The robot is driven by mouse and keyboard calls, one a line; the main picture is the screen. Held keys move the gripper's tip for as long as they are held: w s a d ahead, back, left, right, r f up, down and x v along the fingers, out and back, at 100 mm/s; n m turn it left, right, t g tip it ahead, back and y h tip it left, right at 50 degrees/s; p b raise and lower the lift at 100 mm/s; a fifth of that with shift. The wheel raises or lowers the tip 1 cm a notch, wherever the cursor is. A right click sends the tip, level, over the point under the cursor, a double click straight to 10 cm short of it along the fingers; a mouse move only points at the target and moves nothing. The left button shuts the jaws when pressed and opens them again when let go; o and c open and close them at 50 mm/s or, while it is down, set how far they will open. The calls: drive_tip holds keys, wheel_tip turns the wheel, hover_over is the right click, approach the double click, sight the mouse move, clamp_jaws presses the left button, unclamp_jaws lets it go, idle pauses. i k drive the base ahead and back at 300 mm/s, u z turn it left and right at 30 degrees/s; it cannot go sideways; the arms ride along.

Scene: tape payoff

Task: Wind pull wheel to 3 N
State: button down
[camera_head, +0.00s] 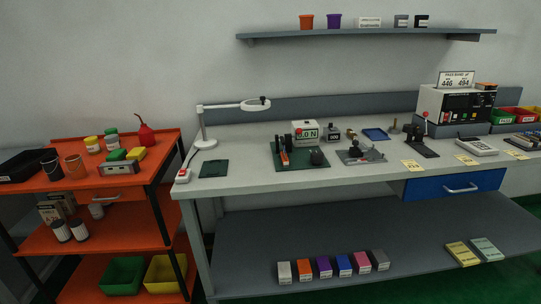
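A white force gauge box (305,133) with a green display stands on the bench at the back of a dark green mat (290,165). Its display seems to end in "0 N"; the first digit is too small to read surely. In front of it on the mat are an upright black and orange part (284,156) and a dark rounded part (317,157). One of these may be the pull wheel, but I cannot tell which at this size. No tape can be made out. My gripper is not in this view.
A magnifier lamp (204,140) and a red-button switch box (183,175) are left of the mat. A grey fixture (360,153) is right. A white tester (457,106) stands far right. An orange cart (88,200) is left. The bench front is mostly clear.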

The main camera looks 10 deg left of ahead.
sight(317, 157)
drive_tip(key=u, duration=0.15)
drive_tip(key=i, duration=1)
drive_tip(key=z, duration=0.05)
